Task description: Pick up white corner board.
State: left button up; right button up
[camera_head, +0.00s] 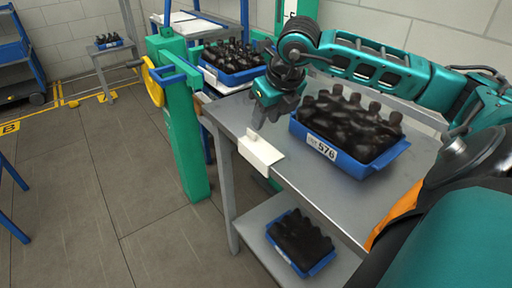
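The white corner board (261,153) sits over the left edge of the grey metal table, with one face on top and one hanging down the side. A small upright tab shows at its upper end. My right gripper (272,118) hangs above the table just beyond the board, pointing down, apart from it. Its dark fingers look spread with nothing between them. My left gripper is not in view.
A blue crate (363,168) of dark bottles, labelled 576, stands on the table (325,190) right of the gripper. Another blue crate (325,263) is on the lower shelf. A green post (185,130) stands left. More crates are behind. The left floor is mostly clear.

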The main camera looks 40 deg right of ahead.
aim_at(255, 134)
jog(key=shift+w+r+x, duration=0.1)
jog(key=shift+w+x, duration=0.05)
jog(key=shift+x, duration=0.9)
jog(key=shift+w+r+x, duration=0.1)
jog(key=shift+w+x, duration=0.1)
jog(key=shift+x, duration=0.9)
jog(key=shift+w+x, duration=0.15)
jog(key=shift+x, duration=0.9)
jog(key=shift+d, duration=0.1)
grip_shut()
